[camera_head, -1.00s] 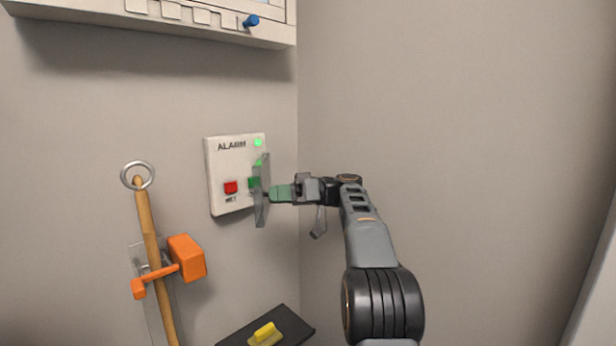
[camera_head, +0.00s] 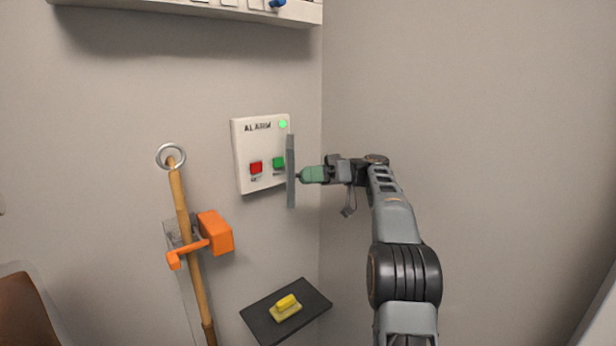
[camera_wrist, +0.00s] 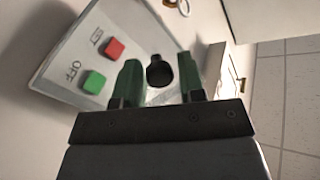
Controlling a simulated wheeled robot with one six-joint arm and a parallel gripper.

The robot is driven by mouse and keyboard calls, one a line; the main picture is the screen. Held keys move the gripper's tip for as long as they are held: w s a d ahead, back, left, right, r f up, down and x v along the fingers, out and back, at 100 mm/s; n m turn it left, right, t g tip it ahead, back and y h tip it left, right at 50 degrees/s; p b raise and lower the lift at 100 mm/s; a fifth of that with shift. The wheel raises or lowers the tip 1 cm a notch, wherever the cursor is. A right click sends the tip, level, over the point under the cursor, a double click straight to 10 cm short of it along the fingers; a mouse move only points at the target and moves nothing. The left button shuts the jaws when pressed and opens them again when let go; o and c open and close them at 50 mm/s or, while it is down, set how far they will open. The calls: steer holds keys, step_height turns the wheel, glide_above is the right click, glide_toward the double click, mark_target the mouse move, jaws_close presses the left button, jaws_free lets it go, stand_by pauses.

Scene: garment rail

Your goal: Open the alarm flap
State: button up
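The white alarm panel (camera_head: 262,140) is on the wall, with a red button (camera_head: 256,167), a green button (camera_head: 278,162) and a lit green lamp. The clear grey flap (camera_head: 291,185) stands out from the panel, seen almost edge-on, and leaves the buttons uncovered from the left. My gripper (camera_head: 306,175) is at the flap's right face. In the wrist view, its green fingers (camera_wrist: 158,75) stand apart on both sides of a black knob (camera_wrist: 159,70), with narrow gaps visible beside it. Contact with the knob is unclear.
A wooden pole with a ring (camera_head: 179,195) stands in an orange clamp (camera_head: 216,232) left of the panel. A dark shelf (camera_head: 312,297) with a yellow object (camera_head: 286,306) is below. A white ledge (camera_head: 200,12) is above. A wall corner is close behind the flap.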

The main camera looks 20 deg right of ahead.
steer(key=shift+a, duration=0.15)
steer(key=shift+r, duration=0.55)
step_height(320, 180, up, 3)
steer(key=shift+s+f, duration=0.15)
steer(key=shift+f, duration=0.05)
steer(key=s+r+b, duration=0.2)
steer(key=s+r, duration=0.2)
steer(key=s, duration=0.2)
steer(key=s+a+r+b, duration=0.1)
steer(key=s+r+b, duration=0.1)
steer(key=s+r, duration=0.3)
steer(key=s, duration=0.2)
steer(key=shift+s+a+b, duration=0.25)
steer(key=shift+s+b, duration=0.05)
steer(key=shift+b, duration=0.05)
steer(key=shift+r, duration=0.15)
